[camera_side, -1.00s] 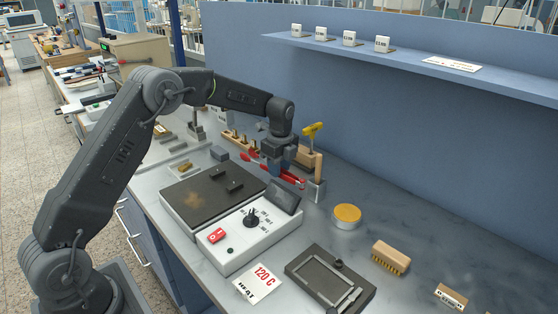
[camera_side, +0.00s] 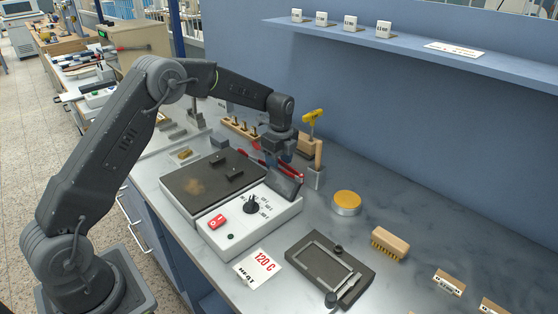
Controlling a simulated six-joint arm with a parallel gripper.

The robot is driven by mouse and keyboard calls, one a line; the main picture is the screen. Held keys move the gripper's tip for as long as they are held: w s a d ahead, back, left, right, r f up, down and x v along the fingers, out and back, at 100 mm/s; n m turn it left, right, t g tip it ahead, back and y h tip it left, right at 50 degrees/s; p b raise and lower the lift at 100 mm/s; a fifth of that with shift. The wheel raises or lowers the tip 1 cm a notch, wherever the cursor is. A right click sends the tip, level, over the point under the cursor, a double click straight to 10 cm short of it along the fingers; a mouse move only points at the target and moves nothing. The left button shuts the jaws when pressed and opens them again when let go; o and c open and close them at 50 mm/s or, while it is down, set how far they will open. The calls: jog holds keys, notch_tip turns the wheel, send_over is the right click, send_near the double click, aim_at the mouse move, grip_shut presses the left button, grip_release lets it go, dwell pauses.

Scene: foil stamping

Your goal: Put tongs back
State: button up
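The tongs (camera_side: 291,172) have red handles and lie behind the hot plate's dark tilted panel, near a block with upright tools. My gripper (camera_side: 277,160) is right over them, pointing down. Its fingers are small and partly hidden against the tongs and the panel, so I cannot tell whether they are open or shut, or whether they touch the tongs.
The hot plate (camera_side: 186,186) with its white control box (camera_side: 236,232) stands in front of my gripper. A yellow-handled tool (camera_side: 312,117) and a wooden-handled tool (camera_side: 318,155) stand close on the right. A round yellow-topped tin (camera_side: 347,201) is further right.

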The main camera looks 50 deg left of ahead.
jog(key=shift+o, duration=0.7)
notch_tip(320, 180, up, 14)
jog(key=shift+d, duration=0.25)
jog(key=shift+f, duration=0.1)
